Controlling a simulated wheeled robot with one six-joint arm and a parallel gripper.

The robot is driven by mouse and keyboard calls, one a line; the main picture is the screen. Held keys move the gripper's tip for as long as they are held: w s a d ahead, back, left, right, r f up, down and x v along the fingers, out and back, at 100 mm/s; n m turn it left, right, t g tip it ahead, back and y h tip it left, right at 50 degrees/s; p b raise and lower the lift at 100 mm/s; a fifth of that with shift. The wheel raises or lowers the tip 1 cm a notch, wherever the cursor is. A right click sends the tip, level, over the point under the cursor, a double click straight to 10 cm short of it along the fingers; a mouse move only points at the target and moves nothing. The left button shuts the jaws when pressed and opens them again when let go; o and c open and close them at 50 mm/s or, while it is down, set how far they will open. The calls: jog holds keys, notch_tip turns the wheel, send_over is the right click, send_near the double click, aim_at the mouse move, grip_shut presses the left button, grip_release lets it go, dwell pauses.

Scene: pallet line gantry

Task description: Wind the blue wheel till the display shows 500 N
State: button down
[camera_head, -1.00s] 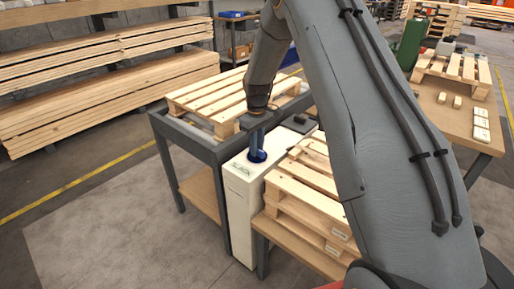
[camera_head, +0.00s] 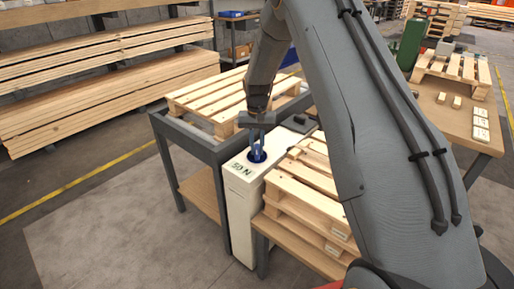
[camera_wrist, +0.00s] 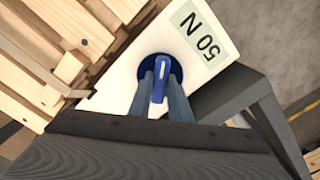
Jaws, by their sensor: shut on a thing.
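The blue wheel (camera_head: 258,158) sits on top of a narrow white cabinet (camera_head: 238,212). In the wrist view the wheel (camera_wrist: 154,63) is a round disc with a raised blue grip bar. My gripper (camera_wrist: 160,84) points down at it, with its two fingers closed on either side of the bar. It also shows in the head view (camera_head: 257,146). The pale display (camera_wrist: 203,36) on the cabinet top reads 50 N. It also shows in the head view (camera_head: 243,168), beside the wheel. The fingers hide part of the wheel's near side.
A dark-framed table (camera_head: 205,150) with a pallet (camera_head: 215,97) stands left of and behind the cabinet. Stacked pallets (camera_head: 308,190) stand close on its right. The floor in front is clear.

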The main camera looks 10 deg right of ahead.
aim_at(257, 149)
jog(key=shift+m, duration=0.6)
jog(key=c, duration=1.6)
grip_release()
jog(key=shift+c, duration=0.2)
notch_tip(257, 149, up, 8)
jog(key=shift+f+b, duration=0.15)
jog(key=shift+b, duration=0.3)
